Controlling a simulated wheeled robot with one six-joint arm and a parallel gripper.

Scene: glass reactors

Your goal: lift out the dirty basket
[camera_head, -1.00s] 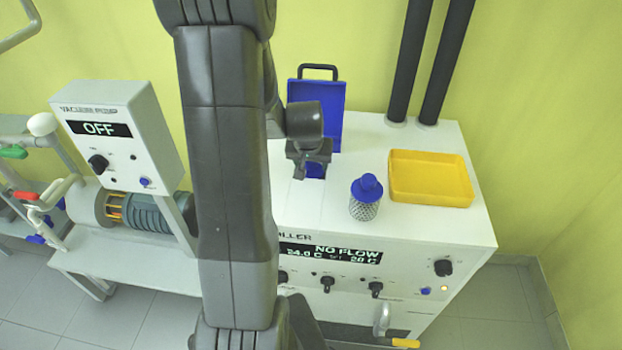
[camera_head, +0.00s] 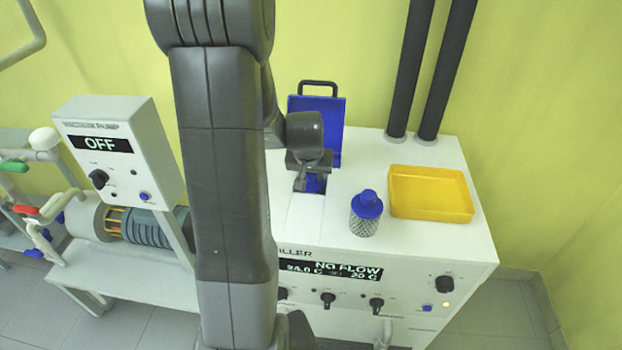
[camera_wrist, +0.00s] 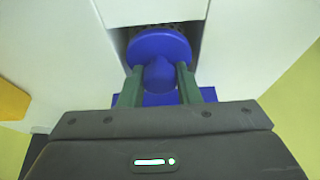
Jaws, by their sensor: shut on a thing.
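My gripper (camera_wrist: 160,84) is shut on the blue knob of the dirty basket (camera_wrist: 158,46), with one green finger on each side. The basket's round blue cap sits over a dark rectangular opening in the white chiller top. A little mesh shows behind the cap; the rest of its body is hidden. In the head view my gripper (camera_head: 310,182) is at that opening, with a bit of the blue basket top (camera_head: 315,184) showing. A second mesh basket with a blue cap (camera_head: 366,213) stands upright on the chiller, to the right.
A blue lid (camera_head: 330,125) with a dark handle stands open behind the opening. An empty yellow tray (camera_head: 430,212) lies at the right of the chiller (camera_head: 450,240). Two dark pipes (camera_head: 440,70) rise behind it. A vacuum pump box (camera_head: 120,155) stands left of my arm.

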